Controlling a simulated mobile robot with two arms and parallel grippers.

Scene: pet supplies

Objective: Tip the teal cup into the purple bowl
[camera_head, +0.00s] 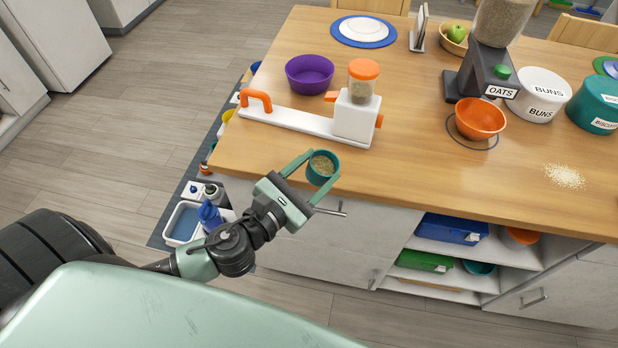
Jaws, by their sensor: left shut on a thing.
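The teal cup (322,178) holds brownish grains and looks close to upright, its mouth facing up. My left gripper (316,172) is shut on the cup, with one finger on each side of it. It holds the cup at the front edge of the wooden table; I cannot tell how high it is. The purple bowl (310,73) stands on the table farther back, beyond the white device, and looks empty inside. My right gripper is not in view.
A white device (355,115) with an orange handle and a clear hopper stands between cup and bowl. An orange bowl (480,119) sits under the oats dispenser (483,78). Spilled grains (556,177) lie at the right. Bare tabletop (420,175) lies right of the cup.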

